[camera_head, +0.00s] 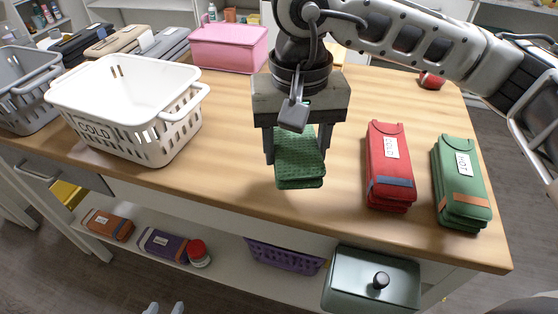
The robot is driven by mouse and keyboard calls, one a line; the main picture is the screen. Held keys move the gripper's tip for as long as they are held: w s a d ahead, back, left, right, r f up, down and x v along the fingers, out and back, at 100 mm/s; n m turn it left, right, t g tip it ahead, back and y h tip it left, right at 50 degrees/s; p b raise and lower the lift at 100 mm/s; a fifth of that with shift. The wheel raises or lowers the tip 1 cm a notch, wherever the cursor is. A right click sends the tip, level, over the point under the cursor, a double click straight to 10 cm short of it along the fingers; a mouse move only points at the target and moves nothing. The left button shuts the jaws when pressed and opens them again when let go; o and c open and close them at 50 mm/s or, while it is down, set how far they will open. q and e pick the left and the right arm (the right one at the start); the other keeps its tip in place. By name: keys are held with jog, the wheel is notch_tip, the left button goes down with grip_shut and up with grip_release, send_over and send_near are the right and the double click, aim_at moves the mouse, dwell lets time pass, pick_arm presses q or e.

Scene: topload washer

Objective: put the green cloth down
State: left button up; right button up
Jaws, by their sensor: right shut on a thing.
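The green cloth (299,167) is a folded, textured piece hanging below my right gripper (301,140) in the head view. The gripper is shut on it, with the fingers on its left and right sides. The cloth appears over the front part of the wooden table; whether it touches the top cannot be told. My right arm comes in from the upper right.
A white basket (128,105) labelled COLD stands left on the wooden table (236,150). A red folded stack (389,163) and a green one labelled HOT (461,182) lie right. A pink box (229,46) stands behind. Clear table lies beside the cloth.

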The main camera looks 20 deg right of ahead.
jog(key=w+f, duration=0.1)
jog(key=f, duration=0.1)
jog(key=w+f, duration=0.1)
jog(key=w, duration=0.1)
jog(key=w+a+f, duration=0.1)
jog(key=f, duration=0.1)
jog(key=shift+w+f+p, duration=0.35)
jog(key=shift+w+f, duration=0.1)
jog(key=shift+f, duration=1.55)
jog(key=shift+f, duration=0.25)
jog(key=o, duration=1)
jog(key=shift+c, duration=0.2)
jog(key=shift+r, duration=0.1)
jog(key=shift+r, duration=0.25)
notch_tip(320, 180, up, 12)
jog(key=shift+f+b, duration=0.1)
jog(key=shift+b, duration=0.3)
